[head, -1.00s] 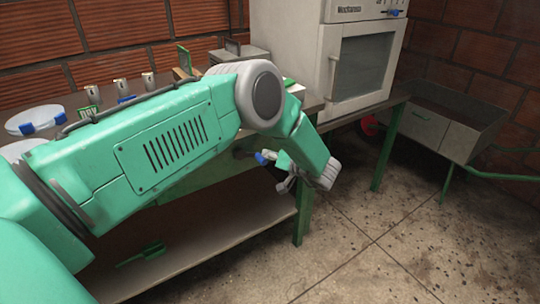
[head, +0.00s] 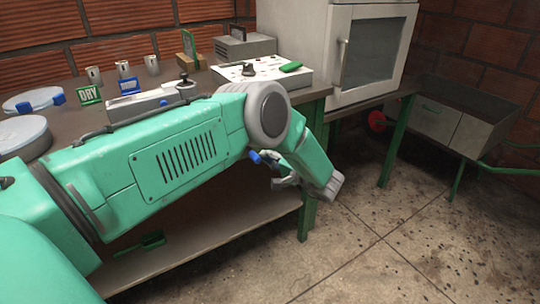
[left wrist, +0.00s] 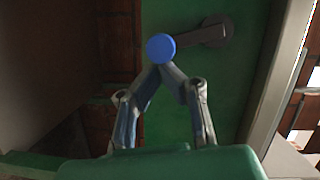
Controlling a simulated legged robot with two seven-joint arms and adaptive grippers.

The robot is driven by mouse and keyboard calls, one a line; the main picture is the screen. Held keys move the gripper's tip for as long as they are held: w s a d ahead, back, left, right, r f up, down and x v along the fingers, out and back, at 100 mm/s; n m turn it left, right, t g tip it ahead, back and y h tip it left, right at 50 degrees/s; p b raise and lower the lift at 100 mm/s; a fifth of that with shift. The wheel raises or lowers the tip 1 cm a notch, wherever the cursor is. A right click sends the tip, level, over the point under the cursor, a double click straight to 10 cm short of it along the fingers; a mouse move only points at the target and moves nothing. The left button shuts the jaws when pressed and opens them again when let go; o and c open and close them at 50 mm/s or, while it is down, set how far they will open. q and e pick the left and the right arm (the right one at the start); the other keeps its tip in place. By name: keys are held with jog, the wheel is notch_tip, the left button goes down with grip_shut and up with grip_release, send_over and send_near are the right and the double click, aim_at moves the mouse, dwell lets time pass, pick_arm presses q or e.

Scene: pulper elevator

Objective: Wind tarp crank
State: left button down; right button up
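The tarp crank has a dark grey arm (left wrist: 206,36) on a green panel (left wrist: 225,90) and a round blue knob (left wrist: 160,47) at its end. In the left wrist view my left gripper (left wrist: 162,70) has its two fingers drawn together in a narrow V. Their tips meet at the lower edge of the blue knob, shut on the crank handle. The knob covers part of the tips. In the head view my left gripper (head: 287,182) is below the table's front edge, beside the blue knob (head: 256,157), partly hidden by my left arm. My right gripper is out of view.
The brown worktop (head: 140,75) carries a white control box (head: 260,72), a DRY sign (head: 89,95), small cups and lidded round containers. A lower shelf (head: 205,238) holds a green scoop. A white oven (head: 372,55) and wheelbarrow (head: 440,115) stand right. Front floor is clear.

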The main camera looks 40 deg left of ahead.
pick_arm(q)
jog(key=shift+s+a+f, duration=0.3)
jog(key=shift+s+f, duration=0.2)
jog(key=shift+s, duration=0.15)
jog(key=shift+s+f, duration=0.1)
jog(key=shift+a, duration=0.1)
dwell(0.3)
